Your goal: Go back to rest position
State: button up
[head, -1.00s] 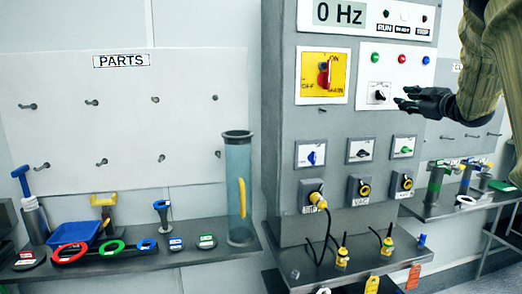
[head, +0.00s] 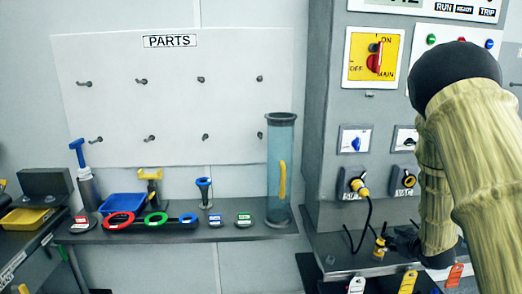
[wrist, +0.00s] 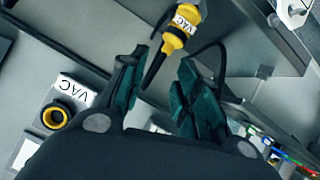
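My gripper (wrist: 162,62) is open in the wrist view, with its two green-padded fingers apart and nothing held between them. A yellow and black plug labelled VAC (wrist: 178,36) is just beyond the fingertips, its dark tapered end pointing towards the gap. I cannot tell whether a finger touches it. In the head view my gripper (head: 402,243) is low in front of the cabinet, partly hidden by my arm. The yellow plug (head: 380,250) stands at its left on the shelf.
The grey cabinet (head: 322,130) carries a yellow main switch (head: 373,58) and a VAC socket (head: 404,179), also seen in the wrist view (wrist: 58,113). Coloured tags hang below its shelf. Left is a parts shelf (head: 250,230) with a clear tube (head: 281,170), rings and a blue tray (head: 123,205).

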jog(key=s+a+f+m+g, duration=0.1)
jog(key=s+a+f+g, duration=0.1)
jog(key=s+a+f, duration=0.4)
jog(key=s+a+f+m+g, duration=0.1)
jog(key=s+a+f+g, duration=0.1)
jog(key=s+f, duration=0.7)
jog(key=s+a+f+m+g, duration=0.15)
jog(key=s+a+f, duration=0.25)
jog(key=s+f, duration=0.45)
jog(key=s+a+f+g, duration=0.2)
jog(key=s+a+f, duration=0.1)
jog(key=s, duration=0.6)
jog(key=s+a+f+g, duration=0.2)
jog(key=s+a+f, duration=0.1)
jog(key=s, duration=0.6)
jog(key=s+a+f+g, duration=0.2)
jog(key=s+a+f, duration=0.1)
jog(key=s, duration=0.6)
jog(key=shift+a+f+m, duration=0.15)
jog(key=shift+a+m, duration=0.2)
jog(key=shift+a, duration=0.25)
jog(key=shift+w+g, duration=0.1)
jog(key=shift+g, duration=0.15)
